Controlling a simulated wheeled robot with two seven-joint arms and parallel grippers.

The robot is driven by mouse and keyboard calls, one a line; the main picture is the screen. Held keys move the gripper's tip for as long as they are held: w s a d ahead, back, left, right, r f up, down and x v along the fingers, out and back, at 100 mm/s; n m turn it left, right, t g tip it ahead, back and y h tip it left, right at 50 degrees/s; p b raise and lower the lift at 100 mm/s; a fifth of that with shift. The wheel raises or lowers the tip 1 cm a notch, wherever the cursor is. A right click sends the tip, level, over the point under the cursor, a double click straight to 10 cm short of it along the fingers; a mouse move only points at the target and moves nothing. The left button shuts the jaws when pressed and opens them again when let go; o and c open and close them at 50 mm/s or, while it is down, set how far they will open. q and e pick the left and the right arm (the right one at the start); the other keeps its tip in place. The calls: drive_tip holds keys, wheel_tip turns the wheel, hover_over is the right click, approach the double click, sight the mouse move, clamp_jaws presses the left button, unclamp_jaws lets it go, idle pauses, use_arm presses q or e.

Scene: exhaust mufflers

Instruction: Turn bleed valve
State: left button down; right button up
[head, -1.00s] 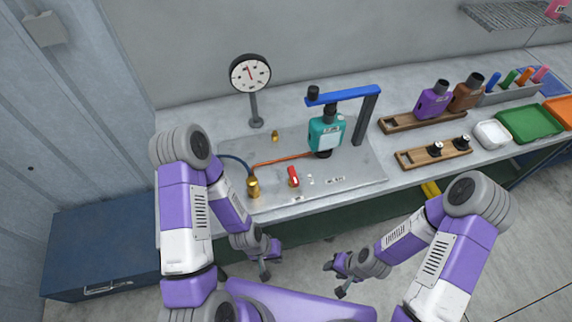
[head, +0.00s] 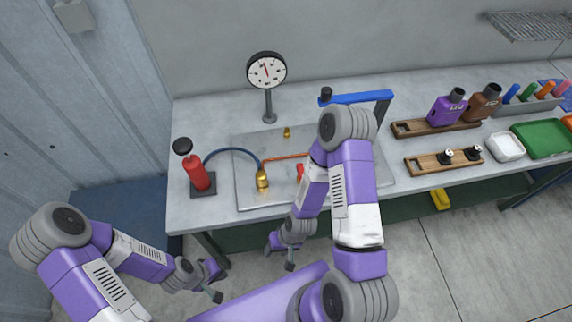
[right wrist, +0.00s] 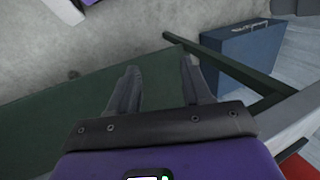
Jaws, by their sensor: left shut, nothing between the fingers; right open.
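A red-handled valve (head: 299,172) sits on the grey plate (head: 247,200) on the bench, in the head view. My right arm hides most of it. A brass fitting (head: 262,180) stands left of it, joined to a blue hose and an orange pipe. I cannot tell for sure which part is the bleed valve. My right gripper (head: 290,264) is low in front of the bench edge. The right wrist view shows its two fingers (right wrist: 158,72) apart and empty. My left gripper (head: 217,294) is shut and empty, lower left, away from the bench.
A red hand pump (head: 198,178) stands at the bench's left end. A dial gauge (head: 267,72) stands behind the plate. A blue clamp arm (head: 345,97) rises behind my right arm. Wooden holders with purple (head: 446,107) and brown canisters, and trays, lie right. A blue cabinet (right wrist: 237,53) stands beyond the bench.

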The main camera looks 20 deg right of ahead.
wheel_tip(320, 180, up, 9)
drive_tip(key=p, duration=0.8)
wheel_tip(320, 180, up, 13)
drive_tip(key=h+p, duration=0.3)
drive_tip(key=h, duration=0.1)
hover_over(302, 171)
drive_tip(key=shift+a+r+g, duration=0.1)
drive_tip(key=shift+r+g, duration=0.05)
drive_tip(key=shift+g, duration=0.15)
drive_tip(key=shift+f, duration=0.35)
wheel_tip(302, 171, down, 7)
drive_tip(key=shift+r, duration=0.2)
drive_tip(key=shift+c, duration=0.5)
clamp_jaws()
